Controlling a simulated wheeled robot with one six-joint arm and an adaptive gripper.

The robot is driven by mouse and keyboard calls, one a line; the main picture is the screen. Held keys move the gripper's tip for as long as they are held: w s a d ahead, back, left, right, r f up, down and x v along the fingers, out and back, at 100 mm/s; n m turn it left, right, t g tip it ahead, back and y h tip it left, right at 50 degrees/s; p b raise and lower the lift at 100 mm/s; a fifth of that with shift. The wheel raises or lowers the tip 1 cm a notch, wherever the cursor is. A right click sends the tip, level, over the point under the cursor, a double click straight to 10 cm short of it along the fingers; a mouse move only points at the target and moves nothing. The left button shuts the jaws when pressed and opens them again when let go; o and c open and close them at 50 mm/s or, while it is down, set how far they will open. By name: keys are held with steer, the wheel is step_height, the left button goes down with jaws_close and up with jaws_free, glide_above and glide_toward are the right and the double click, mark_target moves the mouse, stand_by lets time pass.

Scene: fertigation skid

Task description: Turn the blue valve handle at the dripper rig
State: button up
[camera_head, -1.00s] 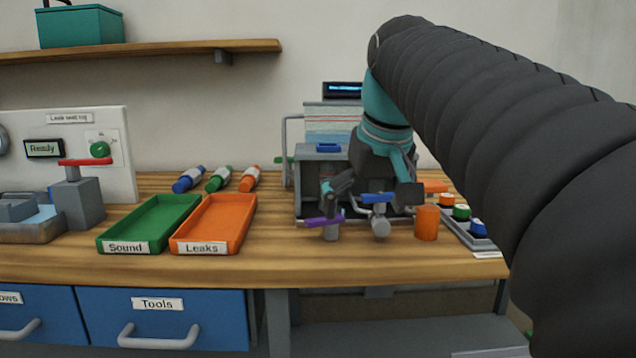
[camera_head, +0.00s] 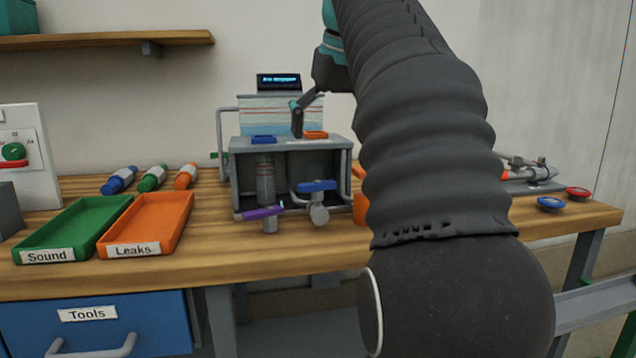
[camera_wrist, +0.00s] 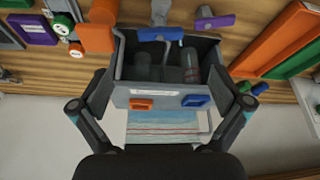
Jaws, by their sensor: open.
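The blue valve handle (camera_head: 317,185) lies roughly crosswise on a grey valve at the front of the grey dripper rig (camera_head: 237,185). A purple handle (camera_head: 259,212) sits left of it. In the wrist view the blue handle (camera_wrist: 160,34) is at the top, beyond the rig box (camera_wrist: 122,95). My gripper (camera_wrist: 162,105) is open and empty, its fingers spread to either side of the box. In the head view one finger shows above the rig top, apart from the blue handle; my arm hides the other.
A blue piece (camera_head: 263,139) and an orange piece (camera_head: 316,135) sit on the rig top. A small display (camera_head: 279,82) stands behind. An orange cup (camera_head: 361,208) is partly hidden by my arm. Green (camera_head: 95,222) and orange (camera_head: 160,222) trays lie left.

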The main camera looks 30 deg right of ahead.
mark_target(318, 183)
steer(key=b+x, duration=0.2)
steer(key=x, duration=0.7)
steer(key=shift+w+f+b, duration=0.15)
steer(key=shift+f+b, duration=0.25)
